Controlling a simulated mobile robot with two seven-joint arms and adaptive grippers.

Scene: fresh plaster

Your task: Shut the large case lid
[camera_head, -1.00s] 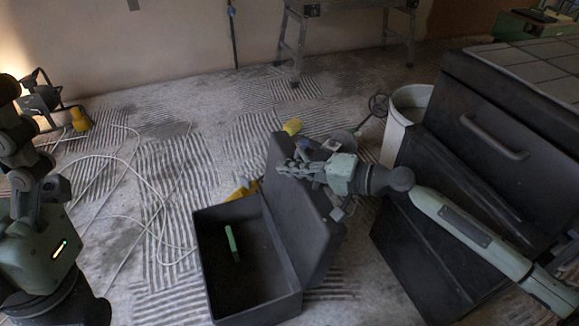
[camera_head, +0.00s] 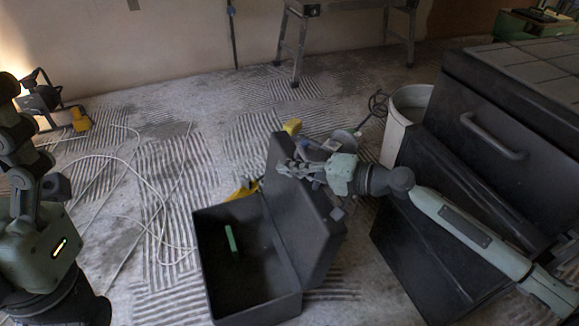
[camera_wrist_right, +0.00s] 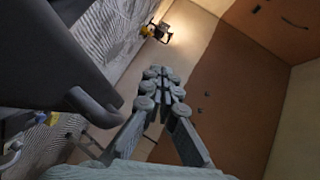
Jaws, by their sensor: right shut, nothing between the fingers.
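The large dark case (camera_head: 246,309) stands open on the floor. Its lid (camera_head: 308,228) is raised on the right side, leaning slightly outward. A green bar-shaped thing (camera_head: 231,239) lies inside the case. My right gripper (camera_head: 286,169) is shut and empty, at the top of the lid near its upper edge; I cannot tell whether it touches. The right wrist view shows the closed fingers (camera_wrist_right: 161,78) with a dark edge, likely the lid (camera_wrist_right: 62,50), at the left.
A black cabinet with a handle (camera_head: 492,137) fills the right side. A white bucket (camera_head: 394,139) stands beside it. Yellow tools (camera_head: 243,190) lie behind the case. A white cable (camera_head: 150,187) crosses the floor on the left, with a work lamp (camera_head: 42,97) beyond.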

